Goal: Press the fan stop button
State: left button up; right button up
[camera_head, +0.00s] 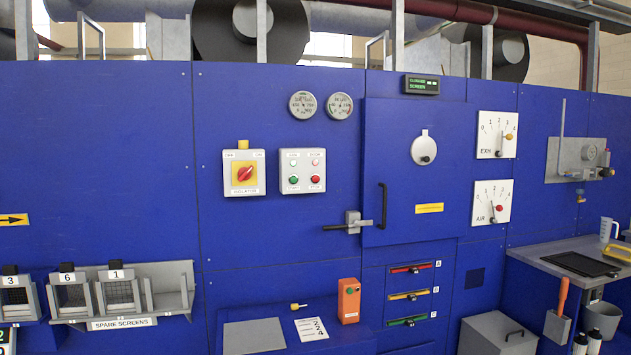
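A white button box (302,171) is mounted on the blue machine front, just right of the isolator. It carries two small lamps at the top, a green button (293,180) at lower left and a red button (315,178) at lower right. The small labels on the box are too blurred to read surely. Nothing covers either button. Neither of my grippers is in the head view.
Left of the box is a yellow isolator (244,173) with a red knob. To the right are a door (415,200) with a protruding latch handle (350,223) and a black grip. Below, a ledge holds an orange device (348,300). A grey bench (560,255) stands at right.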

grip_shut()
jog(key=shift+a, duration=0.1)
dwell(1.5)
